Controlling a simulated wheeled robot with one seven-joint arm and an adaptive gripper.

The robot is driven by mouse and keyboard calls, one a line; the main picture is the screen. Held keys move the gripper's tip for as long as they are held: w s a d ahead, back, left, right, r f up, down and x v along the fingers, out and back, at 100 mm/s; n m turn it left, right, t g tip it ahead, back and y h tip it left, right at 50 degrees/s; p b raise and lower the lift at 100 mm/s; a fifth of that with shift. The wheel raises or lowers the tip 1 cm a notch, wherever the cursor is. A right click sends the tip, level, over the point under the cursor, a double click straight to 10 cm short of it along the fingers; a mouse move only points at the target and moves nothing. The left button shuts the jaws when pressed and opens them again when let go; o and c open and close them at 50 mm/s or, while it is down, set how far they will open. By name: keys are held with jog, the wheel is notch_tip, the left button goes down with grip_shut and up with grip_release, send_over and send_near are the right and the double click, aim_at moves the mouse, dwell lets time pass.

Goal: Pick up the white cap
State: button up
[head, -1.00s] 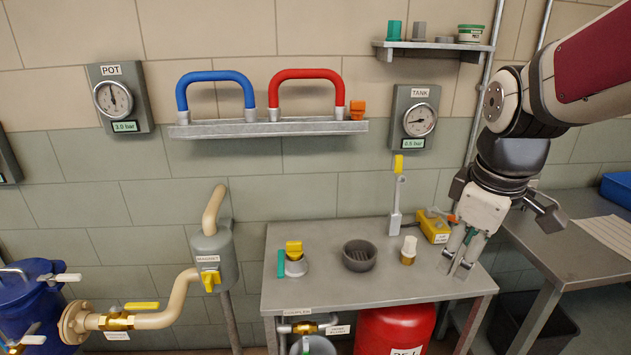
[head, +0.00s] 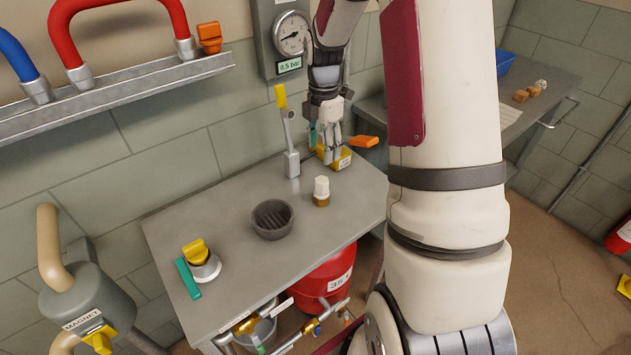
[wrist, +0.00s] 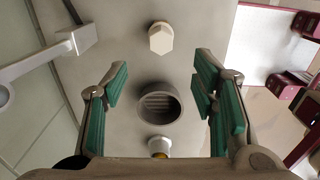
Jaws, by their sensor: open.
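The white cap (head: 321,185) stands upright on a brass-coloured base on the grey metal table (head: 225,205), right of a dark grey bowl. From above, the cap shows as a pale hexagonal top (wrist: 160,38) in the upper middle of the wrist view; its base is hidden there. My gripper (head: 333,150) is raised above the table and overlaps a yellow box in the head view.
The dark grey bowl (head: 272,219) sits left of the cap. A grey upright lever with a yellow tip (head: 290,145) stands behind it. The yellow box (head: 340,158) is at the back right. A yellow-topped fitting (head: 203,262) stands at the left. Bare tabletop surrounds the cap.

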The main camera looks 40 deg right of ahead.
aim_at(324, 178)
notch_tip(324, 178, down, 7)
jog(key=shift+f, duration=0.1)
jog(key=shift+d+f+p, duration=0.2)
jog(key=shift+f+p, duration=0.05)
jog(key=shift+f, duration=1.05)
jog(key=shift+d+f+p, duration=0.2)
jog(key=shift+f+p, duration=0.05)
jog(key=shift+f, duration=1)
jog(key=c, duration=1)
